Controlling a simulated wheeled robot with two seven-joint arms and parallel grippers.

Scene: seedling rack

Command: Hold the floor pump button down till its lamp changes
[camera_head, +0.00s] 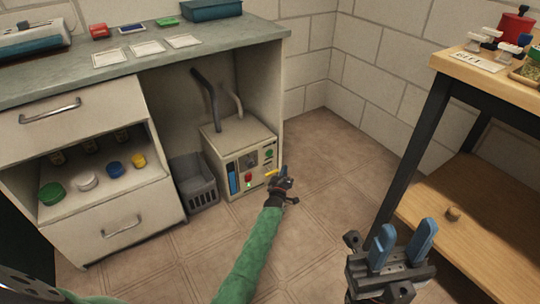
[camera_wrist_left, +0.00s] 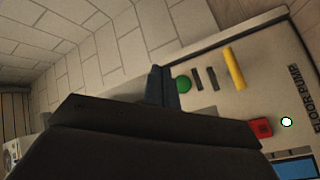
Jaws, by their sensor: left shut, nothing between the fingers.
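The floor pump (camera_head: 219,146) is a cream box on the floor under the counter, its front panel facing out. In the left wrist view its panel (camera_wrist_left: 214,110) carries a green round button (camera_wrist_left: 182,84), a yellow bar (camera_wrist_left: 234,68), a red square button (camera_wrist_left: 260,128) and a small lamp (camera_wrist_left: 287,121), bright white with a green rim. Its "FLOOR PUMP" label shows at the right. My left gripper (camera_head: 284,172) is shut and empty in front of the panel's right side; its dark tip (camera_wrist_left: 165,86) appears beside the green button. I cannot tell whether it touches. My right gripper (camera_head: 405,246) is open and empty.
A grey basket (camera_head: 196,183) stands left of the pump. A drawer cabinet (camera_head: 84,130) with coloured lids on its shelf is further left. A wooden table (camera_head: 470,205) stands at the right. The floor before the pump is clear apart from my left arm.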

